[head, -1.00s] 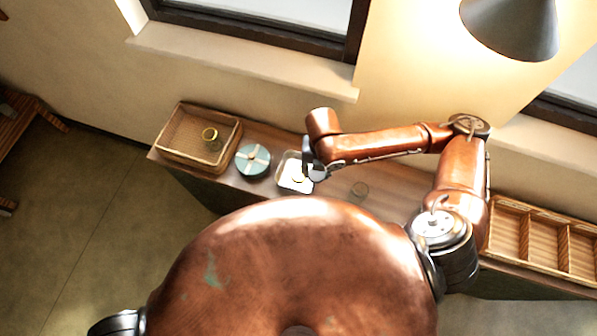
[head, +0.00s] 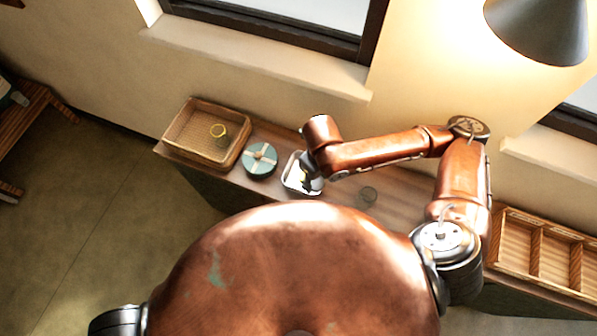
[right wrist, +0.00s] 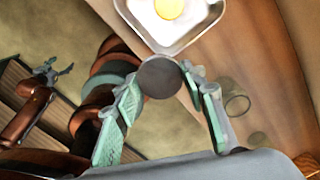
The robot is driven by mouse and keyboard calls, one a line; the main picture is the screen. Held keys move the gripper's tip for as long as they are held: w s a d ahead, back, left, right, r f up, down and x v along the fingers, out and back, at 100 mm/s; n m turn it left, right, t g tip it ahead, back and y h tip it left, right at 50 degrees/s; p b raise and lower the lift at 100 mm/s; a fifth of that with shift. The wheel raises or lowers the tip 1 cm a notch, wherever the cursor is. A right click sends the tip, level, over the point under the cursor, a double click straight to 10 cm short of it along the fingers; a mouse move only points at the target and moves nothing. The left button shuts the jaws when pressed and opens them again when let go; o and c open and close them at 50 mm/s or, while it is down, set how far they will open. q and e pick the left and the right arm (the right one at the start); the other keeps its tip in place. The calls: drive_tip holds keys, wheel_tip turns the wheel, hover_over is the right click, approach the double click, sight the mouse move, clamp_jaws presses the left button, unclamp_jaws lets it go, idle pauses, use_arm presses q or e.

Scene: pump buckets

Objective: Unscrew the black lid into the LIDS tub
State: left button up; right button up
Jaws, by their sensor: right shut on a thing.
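My right gripper (right wrist: 160,82) is shut on the black lid (right wrist: 159,77), a dark round disc between its fingertips. In the right wrist view the lid stands just below the near corner of the white square tub (right wrist: 148,28), with a yellow round thing (right wrist: 170,8) inside. In the head view the tub (head: 289,172) is partly hidden by my right gripper (head: 312,185), and the lid cannot be made out. I cannot read any label on the tub. My left gripper (right wrist: 54,72) shows small in the right wrist view, with fingers spread and empty.
A clear jar (head: 367,196) stands on the shelf right of the tub. A divided wooden tray (head: 540,250) is at the far right.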

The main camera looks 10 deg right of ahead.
drive_tip(key=shift+w+a+f+b, duration=0.2)
drive_tip(key=shift+w+f+b, duration=0.5)
drive_tip(key=shift+b, duration=0.5)
drive_tip(key=w+a+f, duration=0.1)
drive_tip(key=w+f, duration=0.1)
drive_tip(key=w+f+p, duration=0.1)
drive_tip(key=w+f, duration=0.1)
drive_tip(key=w, duration=0.1)
drive_tip(key=w+a+f, duration=0.1)
drive_tip(key=w+f, duration=0.1)
drive_tip(key=w, duration=0.1)
drive_tip(key=shift+w+a+f, duration=0.15)
drive_tip(key=shift+w+a, duration=0.1)
drive_tip(key=shift+a, duration=0.05)
drive_tip(key=shift+w+f, duration=0.25)
drive_tip(key=shift+f, duration=0.15)
wheel_tip(320, 180, down, 3)
drive_tip(key=shift+p, duration=0.55)
use_arm(q)
drive_tip(key=shift+a+f, duration=0.1)
drive_tip(key=shift+f, duration=0.65)
